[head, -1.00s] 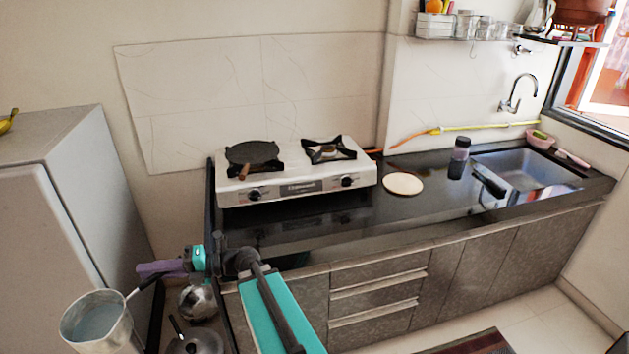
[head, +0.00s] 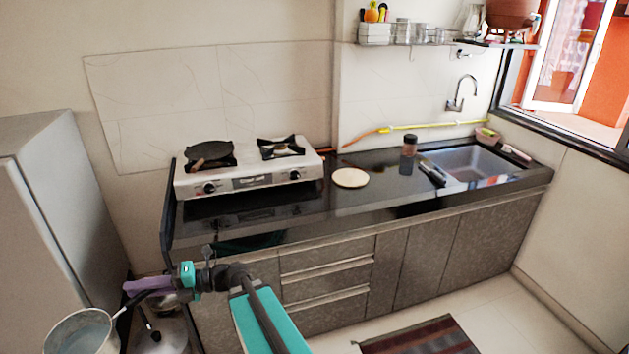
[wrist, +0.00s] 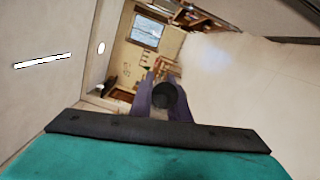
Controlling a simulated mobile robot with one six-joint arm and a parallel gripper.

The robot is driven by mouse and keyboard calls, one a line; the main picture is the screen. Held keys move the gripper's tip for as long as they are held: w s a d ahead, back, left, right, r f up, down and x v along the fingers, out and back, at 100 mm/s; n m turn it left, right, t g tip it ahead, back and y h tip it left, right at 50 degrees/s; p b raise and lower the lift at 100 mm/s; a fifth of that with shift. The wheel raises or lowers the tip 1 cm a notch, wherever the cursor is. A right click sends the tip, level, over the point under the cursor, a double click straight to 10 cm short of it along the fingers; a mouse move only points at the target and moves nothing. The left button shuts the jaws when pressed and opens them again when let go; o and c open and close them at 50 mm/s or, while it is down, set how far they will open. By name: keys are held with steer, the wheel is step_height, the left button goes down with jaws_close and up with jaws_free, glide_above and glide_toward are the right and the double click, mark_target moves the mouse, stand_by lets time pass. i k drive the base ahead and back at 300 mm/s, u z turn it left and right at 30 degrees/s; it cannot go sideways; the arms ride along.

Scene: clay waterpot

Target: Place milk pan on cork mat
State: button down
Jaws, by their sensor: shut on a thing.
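The milk pan (head: 84,332) is a grey metal pan with a dark handle, at the lower left of the head view, partly cut off by the frame's edge. My gripper (head: 136,289), with purple fingers, is shut on its handle and holds the pan out to the left, away from the counter. In the wrist view the dark round end of the handle (wrist: 165,95) shows between the fingers; the pan's body is not visible there. The cork mat (head: 350,177) is a round cream disc lying bare on the black counter, right of the stove.
A two-burner stove (head: 250,178) with a dark flat pan (head: 209,155) stands left of the mat. A dark jar (head: 409,146) and the sink (head: 470,163) are to its right. The fridge (head: 50,200) stands at the left. Other pots lie low beside my gripper.

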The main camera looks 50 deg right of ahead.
mark_target(363, 183)
steer(key=z, duration=0.05)
steer(key=k, duration=1.05)
steer(key=z, duration=0.4)
steer(key=i, duration=1)
steer(key=u, duration=0.05)
